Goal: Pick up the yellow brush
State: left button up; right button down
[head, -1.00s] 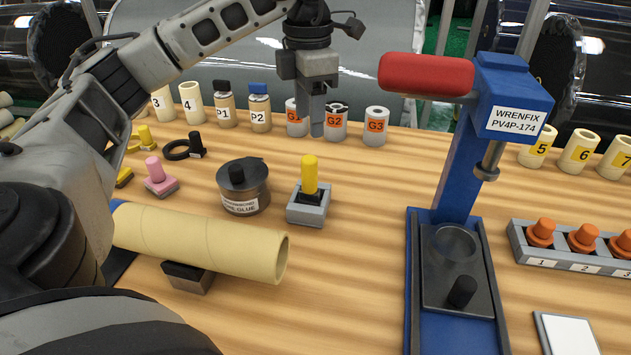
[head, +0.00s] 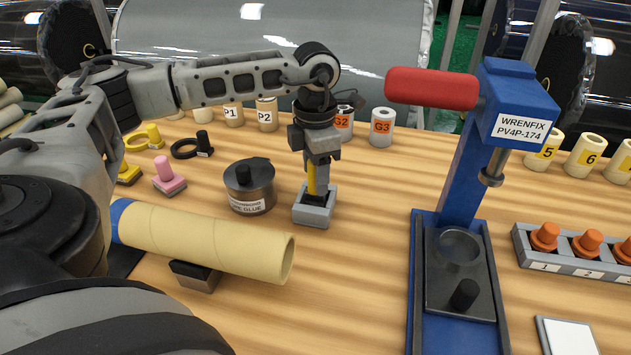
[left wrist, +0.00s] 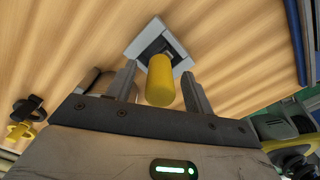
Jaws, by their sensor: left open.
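The yellow brush (head: 311,180) stands upright in a grey square holder (head: 314,212) on the wooden table. My left gripper (head: 320,172) is pointing down at the brush's handle, partly hiding it in the head view. In the left wrist view, the yellow handle (left wrist: 161,80) lies between the two open fingers of the gripper (left wrist: 158,88), with a gap visible on each side. The grey holder (left wrist: 158,42) shows beyond the handle. My right gripper is not in view.
A dark glue tin (head: 249,186) stands just left of the holder. A cardboard tube (head: 200,238) lies in front on a small stand. The blue press (head: 455,215) with a red handle rises to the right. Bare table lies between holder and press.

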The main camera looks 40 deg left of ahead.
pick_arm(q)
jog(key=c, duration=1.1)
jog(key=shift+o, duration=0.2)
jog(key=shift+r, duration=0.15)
jog(key=shift+r, duration=0.3)
notch_tip(320, 180, up, 2)
jog(key=shift+r+b, duration=0.1)
jog(key=shift+b, duration=0.4)
jog(key=s+r+b, duration=0.2)
jog(key=s+r, duration=0.8)
jog(key=s, duration=0.4)
jog(key=shift+a, duration=0.2)
